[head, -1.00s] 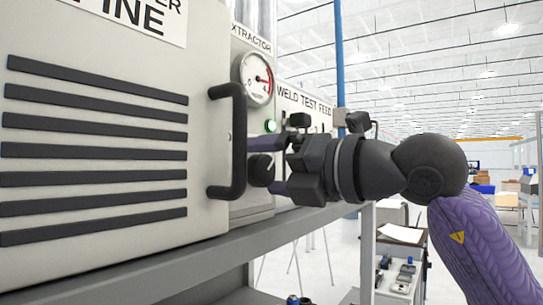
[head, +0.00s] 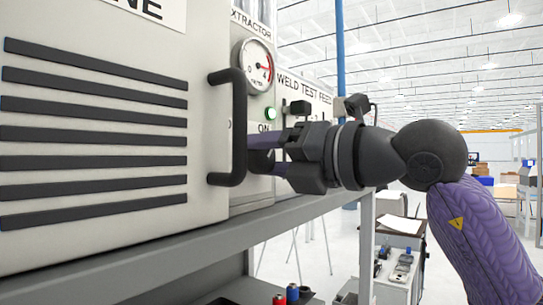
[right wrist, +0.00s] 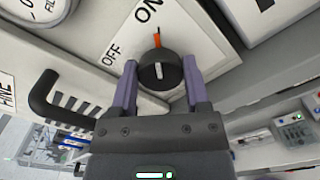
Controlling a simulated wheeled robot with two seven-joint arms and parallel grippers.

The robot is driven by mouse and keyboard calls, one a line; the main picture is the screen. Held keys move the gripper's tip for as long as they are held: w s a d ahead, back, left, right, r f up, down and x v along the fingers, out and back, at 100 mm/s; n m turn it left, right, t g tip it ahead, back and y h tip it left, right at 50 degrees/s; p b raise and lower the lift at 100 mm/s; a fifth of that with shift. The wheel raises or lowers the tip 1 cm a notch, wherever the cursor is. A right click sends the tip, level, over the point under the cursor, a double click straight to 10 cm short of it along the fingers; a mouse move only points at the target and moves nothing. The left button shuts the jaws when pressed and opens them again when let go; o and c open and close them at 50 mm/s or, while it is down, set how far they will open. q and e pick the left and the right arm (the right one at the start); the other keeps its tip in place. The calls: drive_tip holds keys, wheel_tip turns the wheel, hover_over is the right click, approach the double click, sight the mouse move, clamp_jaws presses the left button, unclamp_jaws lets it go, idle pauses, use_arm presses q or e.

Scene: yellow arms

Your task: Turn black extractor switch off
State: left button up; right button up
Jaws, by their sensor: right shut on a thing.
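The black extractor switch (right wrist: 159,74) is a round knob with a pale line, seen in the right wrist view on a white plate marked OFF and ON. An orange mark (right wrist: 157,38) at its rim points up toward the ON side. My right gripper (right wrist: 159,66) has its two purple fingers on either side of the knob and is shut on it. In the head view the right gripper (head: 264,152) is at the extractor panel, and the knob is hidden behind the fingers and black handle. The green lamp (head: 270,113) above ON is lit. My left gripper is not in view.
A black handle (head: 238,128) stands out from the vented cabinet (head: 95,215), just left of the right gripper. A gauge (head: 257,66) sits above the lamp. A grey shelf edge (head: 200,243) runs below. A cart (head: 397,268) stands lower right.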

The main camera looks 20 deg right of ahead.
drive_tip(key=n, duration=0.8)
drive_tip(key=shift+s+n+b, duration=0.1)
drive_tip(key=shift+n+b, duration=0.2)
drive_tip(key=shift+n, duration=0.1)
drive_tip(key=n, duration=0.4)
drive_tip(key=shift+a, duration=0.15)
drive_tip(key=shift+n, duration=2.1)
drive_tip(key=o, duration=1.3)
drive_tip(key=shift+s, duration=0.15)
